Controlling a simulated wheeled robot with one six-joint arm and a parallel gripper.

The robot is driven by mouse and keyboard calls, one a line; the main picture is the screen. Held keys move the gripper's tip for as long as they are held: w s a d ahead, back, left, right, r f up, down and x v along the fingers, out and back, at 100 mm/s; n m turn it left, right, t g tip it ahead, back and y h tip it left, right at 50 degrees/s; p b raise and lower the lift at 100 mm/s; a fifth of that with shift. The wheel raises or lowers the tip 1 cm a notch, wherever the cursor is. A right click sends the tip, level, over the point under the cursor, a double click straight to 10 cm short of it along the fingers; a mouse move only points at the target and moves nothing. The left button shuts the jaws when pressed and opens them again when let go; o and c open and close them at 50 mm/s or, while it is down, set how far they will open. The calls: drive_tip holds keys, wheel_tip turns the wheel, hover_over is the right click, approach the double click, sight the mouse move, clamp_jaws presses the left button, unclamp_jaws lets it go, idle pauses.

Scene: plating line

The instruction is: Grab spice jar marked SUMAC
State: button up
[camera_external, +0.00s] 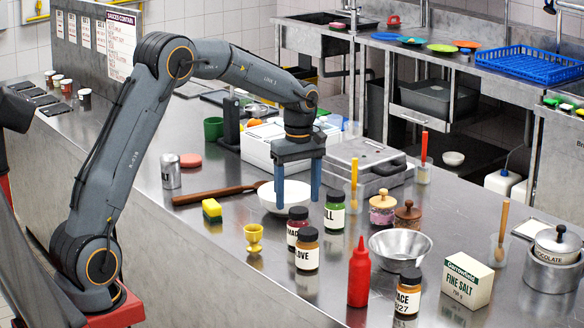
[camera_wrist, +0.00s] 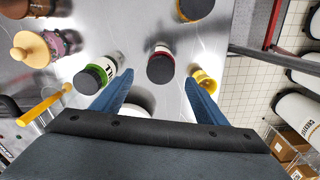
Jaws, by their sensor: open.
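A dark-red jar with a black cap (camera_external: 298,226) stands upright on the steel counter. Its label is partly turned and shows letters like "MA", which fits SUMAC. In the wrist view the jar (camera_wrist: 161,66) appears just ahead of the gap between my fingers. My gripper (camera_external: 298,200) points down, open and empty, above and behind this jar, near the white bowl (camera_external: 285,194). It also shows in the wrist view (camera_wrist: 159,88). The fingers do not appear to touch the jar.
A clove jar (camera_external: 307,254) stands close in front, and a green jar (camera_external: 334,216) to the right. A yellow egg cup (camera_external: 254,238) is to the left. A metal bowl (camera_external: 400,247), a red bottle (camera_external: 359,275) and another spice jar (camera_external: 407,297) stand farther right.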

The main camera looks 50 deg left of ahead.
sight(298, 222)
drive_tip(key=shift+d+f, duration=0.1)
drive_tip(key=shift+d, duration=0.3)
drive_tip(key=shift+f, duration=0.35)
drive_tip(key=shift+a+f+p, duration=0.15)
drive_tip(key=shift+f+p, duration=1.2)
drive_tip(key=shift+f, duration=2.15)
drive_tip(key=c, duration=1.3)
